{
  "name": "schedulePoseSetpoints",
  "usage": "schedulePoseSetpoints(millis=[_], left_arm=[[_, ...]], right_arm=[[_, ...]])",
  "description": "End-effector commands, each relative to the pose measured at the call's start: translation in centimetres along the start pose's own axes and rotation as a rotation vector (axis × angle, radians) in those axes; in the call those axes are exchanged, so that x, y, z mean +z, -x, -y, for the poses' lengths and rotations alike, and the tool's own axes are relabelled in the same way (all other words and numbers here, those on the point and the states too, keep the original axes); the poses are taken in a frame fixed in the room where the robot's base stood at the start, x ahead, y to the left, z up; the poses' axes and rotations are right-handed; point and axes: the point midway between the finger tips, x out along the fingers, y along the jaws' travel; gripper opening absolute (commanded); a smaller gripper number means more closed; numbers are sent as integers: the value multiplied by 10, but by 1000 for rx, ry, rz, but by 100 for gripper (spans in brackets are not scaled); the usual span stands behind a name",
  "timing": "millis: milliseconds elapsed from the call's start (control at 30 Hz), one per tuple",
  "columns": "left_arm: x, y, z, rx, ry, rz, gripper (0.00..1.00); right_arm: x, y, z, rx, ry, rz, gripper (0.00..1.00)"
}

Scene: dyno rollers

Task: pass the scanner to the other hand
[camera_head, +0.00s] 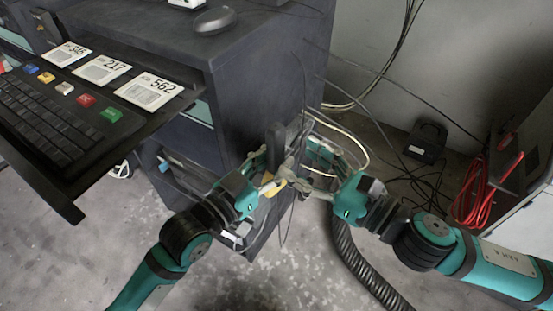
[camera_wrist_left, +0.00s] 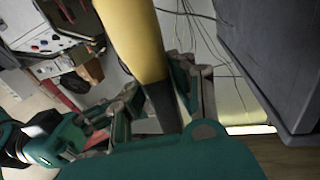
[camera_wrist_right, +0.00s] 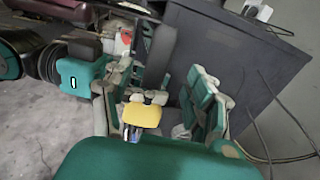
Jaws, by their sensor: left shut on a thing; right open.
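The scanner has a yellow part and a dark grey part. In the left wrist view its yellow body (camera_wrist_left: 133,38) runs up from the fingers, and its dark part lies between them. My left gripper (camera_wrist_left: 163,98) is shut on the scanner and holds it in the air. In the head view the left gripper (camera_head: 272,182) partly covers the scanner (camera_head: 275,142), whose dark part stands up. My right gripper (camera_head: 305,178) is open, close beside it. In the right wrist view the scanner (camera_wrist_right: 143,114) shows between the right gripper's (camera_wrist_right: 152,95) spread fingers; contact cannot be told.
A dark cabinet (camera_head: 262,75) stands behind the grippers, with a mouse (camera_head: 215,20) on top. A keyboard shelf (camera_head: 150,125) with numbered cards (camera_head: 150,90) juts out at left. Cables and a red coiled cord (camera_head: 478,190) are at right. The floor in front is clear.

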Motion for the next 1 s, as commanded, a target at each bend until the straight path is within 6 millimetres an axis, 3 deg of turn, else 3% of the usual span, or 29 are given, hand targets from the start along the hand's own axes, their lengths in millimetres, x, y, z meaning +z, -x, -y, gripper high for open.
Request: schedulePoseSetpoints(millis=[167, 333, 533, 700, 867, 1000], left_arm=[[-1, 0, 0, 0, -1, -3, 0], [-1, 0, 0, 0, -1, -3, 0], [-1, 0, 0, 0, 0, -3, 0], [-1, 0, 0, 0, 0, -3, 0], [-1, 0, 0, 0, 0, -3, 0], [-1, 0, 0, 0, 0, -3, 0]], right_arm=[[-10, -3, 19, -42, -60, -6, 57], [-44, -23, 80, -183, -274, -18, 57], [-136, -25, 143, -375, -661, -66, 57], [-219, -10, 182, -555, -987, -74, 57], [-300, 17, 201, -735, -1280, -58, 57], [-370, 49, 203, -900, -1522, -26, 57]])
